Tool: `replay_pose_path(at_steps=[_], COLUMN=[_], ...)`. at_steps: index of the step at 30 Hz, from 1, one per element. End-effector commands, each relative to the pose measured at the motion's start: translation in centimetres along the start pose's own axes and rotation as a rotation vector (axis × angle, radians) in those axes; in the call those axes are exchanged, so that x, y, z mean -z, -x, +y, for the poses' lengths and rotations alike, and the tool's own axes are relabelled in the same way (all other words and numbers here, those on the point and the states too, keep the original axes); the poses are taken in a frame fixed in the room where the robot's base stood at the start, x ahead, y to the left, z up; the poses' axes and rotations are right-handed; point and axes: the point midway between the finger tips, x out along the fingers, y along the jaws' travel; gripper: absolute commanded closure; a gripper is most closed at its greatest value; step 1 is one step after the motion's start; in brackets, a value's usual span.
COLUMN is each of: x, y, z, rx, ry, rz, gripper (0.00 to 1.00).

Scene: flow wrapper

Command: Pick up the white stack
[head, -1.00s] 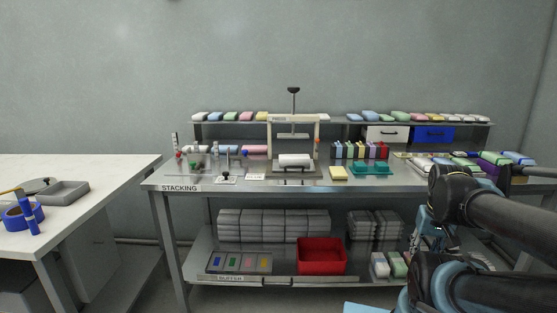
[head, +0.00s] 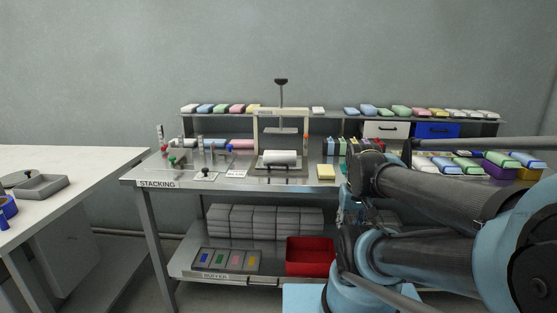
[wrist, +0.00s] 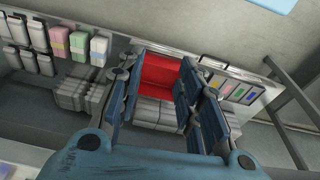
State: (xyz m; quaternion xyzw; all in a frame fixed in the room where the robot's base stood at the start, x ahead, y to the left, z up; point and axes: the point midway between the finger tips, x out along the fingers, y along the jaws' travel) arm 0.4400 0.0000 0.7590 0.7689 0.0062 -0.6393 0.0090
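A white stack (head: 280,158) lies in the press (head: 281,132) on the steel table, left of my arm in the head view. Other white packs (wrist: 38,34) stand in a row at the left of the wrist view, beside pink and green ones. I cannot tell which white one the task names. My gripper (wrist: 162,80) is open and empty in the wrist view, with its blue fingers spread above the lower shelf. In the head view my arm covers the right part of the table, and the gripper cannot be made out clearly.
A red bin (head: 310,254) and grey stacks (head: 265,220) occupy the lower shelf, with a tray of coloured cards (head: 227,260) at its left. A yellow pack (head: 325,172) lies right of the press. A white table (head: 85,160) stands at left.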

Motion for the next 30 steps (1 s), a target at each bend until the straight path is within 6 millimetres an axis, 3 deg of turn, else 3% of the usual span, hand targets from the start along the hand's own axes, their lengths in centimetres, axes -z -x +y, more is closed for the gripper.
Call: replay_pose_path(at_steps=[1,6,11,17,30], x=[0.0,0.0,3.1,8.5,21.2], y=[0.0,1.5,4.5,9.4,17.5], z=[0.0,-0.2,-1.0,-2.5,-8.7], rx=[0.000,0.000,-0.001,-0.004,0.003], ry=[0.000,0.033,0.154,0.378,0.873], rz=[0.000,0.007,-0.014,-0.052,-0.135], gripper=[0.62,0.27,0.27,0.27,0.27])
